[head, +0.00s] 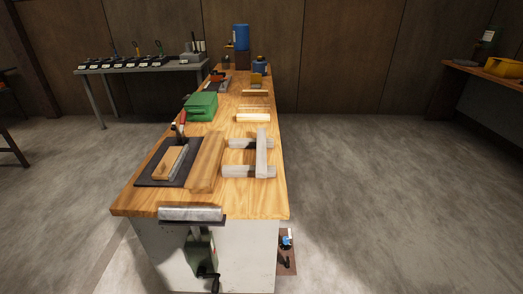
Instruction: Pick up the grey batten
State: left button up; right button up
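A pale grey batten (262,150) lies lengthwise near the right edge of the wooden workbench (145,202). It rests across two similar pale pieces, a nearer one (237,171) and a farther one (238,143), which lie crosswise. The batten's top and near end show clearly, with no gripper near it. Neither of my grippers is in the head view.
A brown plank (207,160) lies left of the pale pieces, beside a dark mat (148,178) with a wooden block on it. A vise (190,214) is on the bench's front edge. A green case (201,106) stands farther back.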

aim_at(260, 172)
jog(key=i+l+u, duration=0.35)
jog(key=l+u, duration=0.15)
jog(key=i+l+u, duration=0.2)
jog(key=l, duration=0.15)
jog(key=k, duration=0.05)
